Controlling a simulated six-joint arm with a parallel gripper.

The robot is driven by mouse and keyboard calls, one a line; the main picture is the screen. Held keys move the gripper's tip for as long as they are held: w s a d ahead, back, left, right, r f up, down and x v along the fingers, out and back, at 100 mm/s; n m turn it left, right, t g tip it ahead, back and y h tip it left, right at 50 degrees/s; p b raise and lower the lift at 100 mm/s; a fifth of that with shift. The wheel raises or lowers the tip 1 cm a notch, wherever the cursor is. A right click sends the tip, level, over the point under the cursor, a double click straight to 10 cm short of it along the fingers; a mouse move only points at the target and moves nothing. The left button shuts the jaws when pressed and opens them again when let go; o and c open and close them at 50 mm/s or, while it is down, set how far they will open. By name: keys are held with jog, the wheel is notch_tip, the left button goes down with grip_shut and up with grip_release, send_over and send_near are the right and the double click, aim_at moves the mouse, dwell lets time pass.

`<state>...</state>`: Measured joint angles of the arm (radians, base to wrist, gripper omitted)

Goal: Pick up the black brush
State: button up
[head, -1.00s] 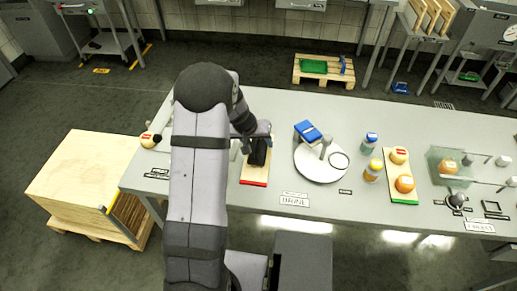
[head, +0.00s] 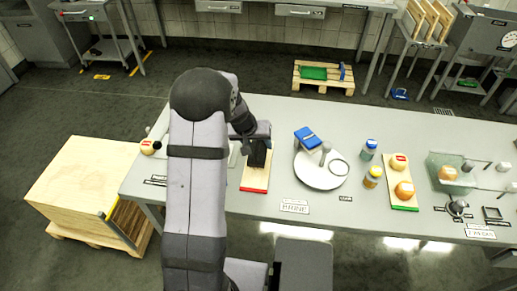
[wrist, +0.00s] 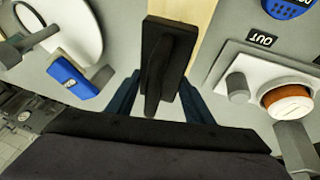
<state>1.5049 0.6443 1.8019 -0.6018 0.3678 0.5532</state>
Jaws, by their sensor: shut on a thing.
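The black brush (head: 258,153) is in my gripper, over the wooden board with a red end (head: 255,187). In the wrist view the brush (wrist: 170,52) shows a rectangular black block with a raised handle running toward the gripper. My gripper (wrist: 160,98) has its two dark blue fingers on either side of the handle, shut on it. In the head view my gripper (head: 255,133) is partly hidden by my own arm. The gap between brush and board is hard to judge.
Right of the board is a round white plate (head: 318,183) with a blue-topped item (head: 308,137). Two bottles, one blue-capped (head: 369,148) and one yellow (head: 373,177), stand beyond. A green-ended board (head: 404,208) holds round cheeses. Left of the arm is another cheese (head: 147,147).

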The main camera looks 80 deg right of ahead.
notch_tip(320, 180, up, 7)
jog(key=shift+r+b, duration=0.2)
jog(key=shift+b, duration=0.3)
